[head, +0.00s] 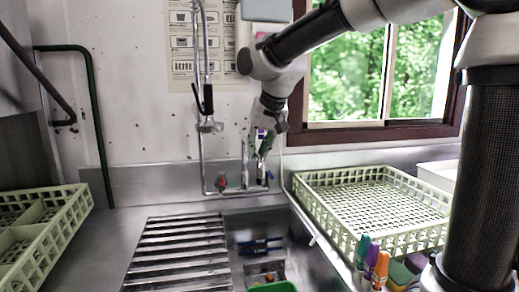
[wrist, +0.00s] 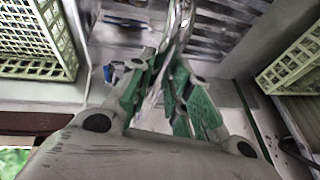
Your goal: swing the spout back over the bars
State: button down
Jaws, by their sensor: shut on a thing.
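The chrome spout (wrist: 181,22) runs up from between my fingers in the wrist view. My gripper (head: 261,145) is at the tap by the back wall, with its fingers shut on the spout. In the wrist view, my gripper's green-padded fingers (wrist: 167,62) close in around the shiny metal, which partly hides the contact. The steel bars (head: 175,252) lie over the left part of the sink in the head view. They also show at the upper right of the wrist view (wrist: 218,28). The spout's far end is cut off there, near the border between bars and open basin.
The open basin (head: 233,228) holds blue-handled items and a green thing. A pale green crate (head: 440,237) stands right of it, and another (head: 62,233) stands at the left. A hanging spray hose (head: 207,100) is left of my gripper. Colored bottles or markers (head: 372,258) stand in front right.

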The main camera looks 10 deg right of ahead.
jog(key=w+a+m+h, duration=0.2)
jog(key=w+a+m, duration=0.1)
jog(key=a, duration=0.5)
jog(key=w+a+m+h, duration=0.1)
jog(key=w+a+m, duration=0.3)
jog(key=a, duration=0.5)
jog(key=shift+m+h, duration=0.4)
jog(key=shift+m, duration=0.6)
jog(key=shift+r, duration=0.1)
jog(key=c, duration=1.3)
grip_release()
jog(key=v, duration=1.2)
